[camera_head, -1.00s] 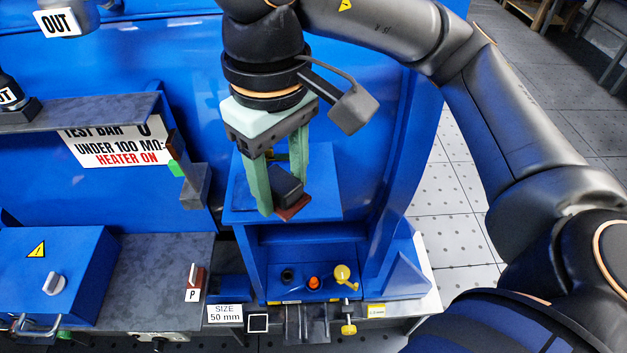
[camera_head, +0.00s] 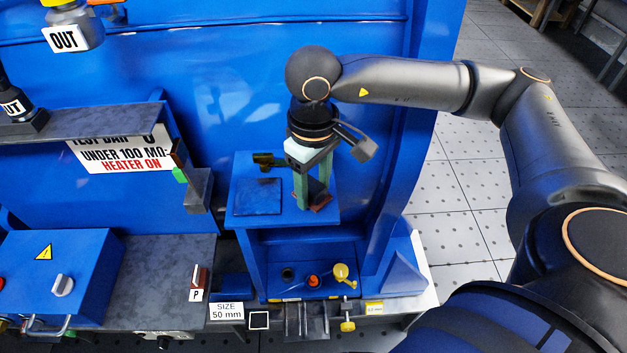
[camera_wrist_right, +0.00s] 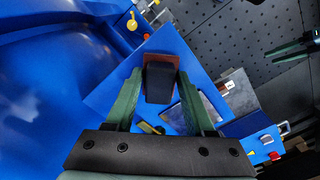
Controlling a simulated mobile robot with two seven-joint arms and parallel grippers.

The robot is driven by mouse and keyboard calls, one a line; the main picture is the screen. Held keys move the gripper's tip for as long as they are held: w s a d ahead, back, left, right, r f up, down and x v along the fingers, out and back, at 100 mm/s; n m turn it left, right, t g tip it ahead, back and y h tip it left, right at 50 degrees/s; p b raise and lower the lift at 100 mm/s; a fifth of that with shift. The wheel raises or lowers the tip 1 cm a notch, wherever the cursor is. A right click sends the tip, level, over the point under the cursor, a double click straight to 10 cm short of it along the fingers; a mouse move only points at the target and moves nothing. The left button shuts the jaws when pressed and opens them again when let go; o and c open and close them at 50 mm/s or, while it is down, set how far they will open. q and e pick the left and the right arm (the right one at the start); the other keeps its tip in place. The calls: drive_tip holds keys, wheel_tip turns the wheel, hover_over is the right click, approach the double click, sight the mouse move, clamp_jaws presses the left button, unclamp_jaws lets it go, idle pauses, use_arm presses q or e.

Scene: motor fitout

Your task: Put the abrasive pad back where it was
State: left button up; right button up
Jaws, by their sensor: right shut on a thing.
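The abrasive pad, a black block (camera_head: 318,187) with a reddish-brown face, is between the green fingers of my right gripper (camera_head: 313,198). The gripper is shut on it. In the right wrist view the pad (camera_wrist_right: 159,82) sits between the fingertips, tilted in the head view. It is at the right part of the blue stand's top (camera_head: 243,215); I cannot tell whether it touches. A dark square plate (camera_head: 257,197) lies on the stand top, left of the pad. My left gripper (camera_wrist_right: 268,57) appears at the right edge of the wrist view, its fingers apart and empty.
A dark lever or clamp (camera_head: 268,160) is at the back of the stand top. A grey bench with a blue box (camera_head: 60,270) stands left. The blue cabinet wall rises behind.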

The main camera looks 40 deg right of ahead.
sight(313, 186)
drive_tip(key=shift+f, duration=0.1)
drive_tip(key=shift+f, duration=0.15)
drive_tip(key=o, duration=1.3)
drive_tip(key=shift+r, duration=0.7)
wheel_tip(313, 186, up, 11)
drive_tip(key=b, duration=0.1)
drive_tip(key=shift+a, duration=0.1)
